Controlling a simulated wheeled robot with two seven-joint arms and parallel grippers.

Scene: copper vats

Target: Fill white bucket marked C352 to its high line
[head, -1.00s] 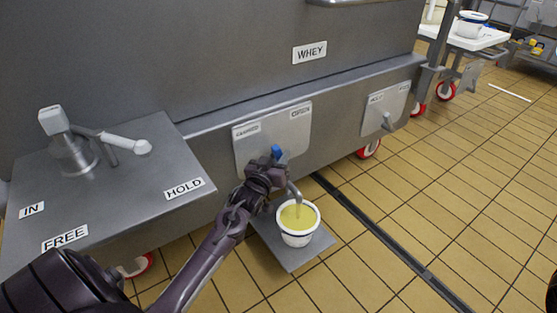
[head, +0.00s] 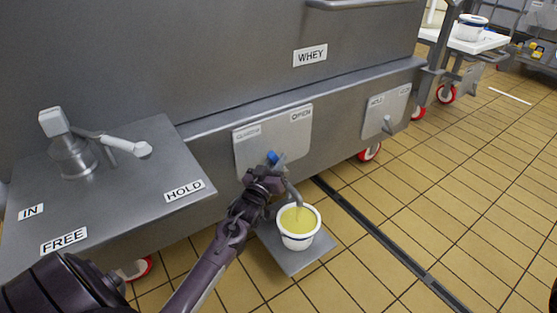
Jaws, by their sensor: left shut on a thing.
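The white bucket (head: 298,238) with a dark blue band stands upright on a grey plate below the whey vat's spout (head: 292,194). Yellow liquid (head: 298,221) stands in it, with its surface below the rim. No marking C352 or high line can be read. My left gripper (head: 271,171) is at the tap in front of the plate with the CLOSED and OPEN labels, shut on the blue tap handle (head: 273,157). The gripper hides part of the tap. My right gripper is not in view.
The grey vat (head: 230,60) with a WHEY label fills the back. A side shelf (head: 130,200) at left has IN, FREE and HOLD labels and a white-handled fitting (head: 125,146). Another white bucket (head: 470,28) stands on a white-topped cart. Tiled floor at right is clear, crossed by a drain channel (head: 385,250).

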